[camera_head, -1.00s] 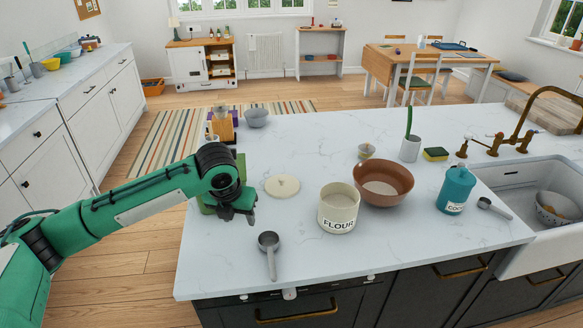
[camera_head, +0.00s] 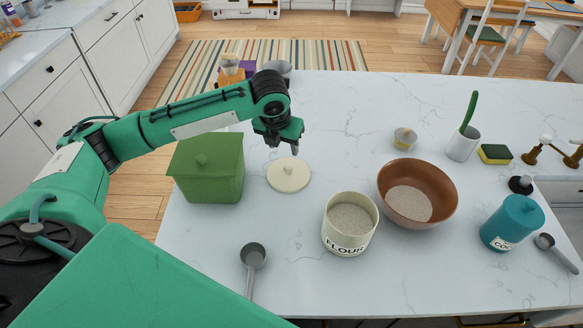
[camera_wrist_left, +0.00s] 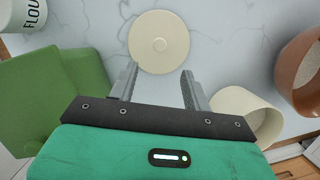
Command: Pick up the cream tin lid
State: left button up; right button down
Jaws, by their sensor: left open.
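The cream tin lid (camera_head: 289,174) is a flat round disc with a small knob, lying on the marble worktop. It also shows at the top middle of the left wrist view (camera_wrist_left: 159,42). My left gripper (camera_head: 284,144) hangs just behind and above the lid in the head view, its fingers pointing down. In the left wrist view its two fingers (camera_wrist_left: 159,85) are apart with nothing between them, and the lid lies beyond their tips. The open cream flour tin (camera_head: 350,225) stands in front and to the right of the lid. My right gripper is not in view.
A green lidded box (camera_head: 208,170) stands close left of the lid. A brown bowl (camera_head: 417,192), a teal canister (camera_head: 511,224) and a yellow-green sponge (camera_head: 495,154) are to the right. A grey scoop (camera_head: 253,258) lies in front.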

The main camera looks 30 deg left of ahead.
aim_at(288, 166)
pick_arm(q)
jog(key=shift+p+x, duration=0.8)
jog(key=shift+x, duration=2.5)
jog(key=p+x, duration=0.1)
jog(key=x, duration=0.2)
jog(key=shift+f+p, duration=0.3)
jog(key=shift+p, duration=0.05)
jog(key=shift+w+f, duration=0.15)
jog(key=shift+f, duration=0.4)
jog(key=c, duration=1.1)
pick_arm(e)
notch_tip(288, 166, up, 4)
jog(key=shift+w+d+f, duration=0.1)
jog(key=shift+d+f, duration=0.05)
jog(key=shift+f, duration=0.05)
